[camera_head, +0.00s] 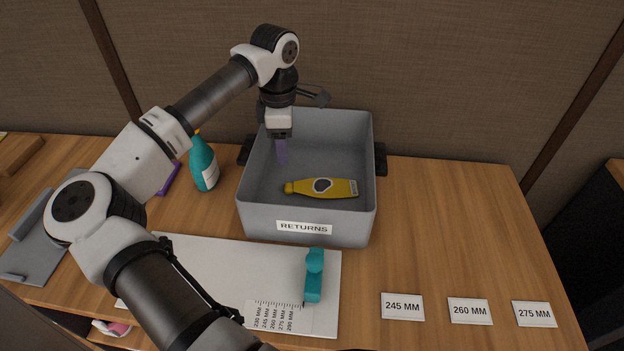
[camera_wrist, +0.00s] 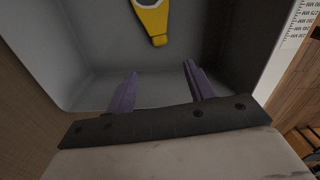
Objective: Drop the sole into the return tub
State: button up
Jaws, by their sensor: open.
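My gripper (camera_head: 282,152) points down into the back left part of the tub. In the wrist view its two purple fingers (camera_wrist: 157,88) are spread with nothing between them. The tub's wall also shows in the wrist view (camera_wrist: 45,50).
A white measuring board (camera_head: 220,265) with a teal block (camera_head: 314,275) lies before the tub. A teal bottle (camera_head: 204,163) stands to the tub's left. Cards marked 245 (camera_head: 402,307), 260 (camera_head: 470,311) and 275 MM (camera_head: 534,314) lie at front right. The table right of the tub is clear.

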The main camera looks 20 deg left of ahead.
notch_tip(320, 180, up, 13)
jog(key=b, duration=0.2)
jog(key=shift+r, duration=0.15)
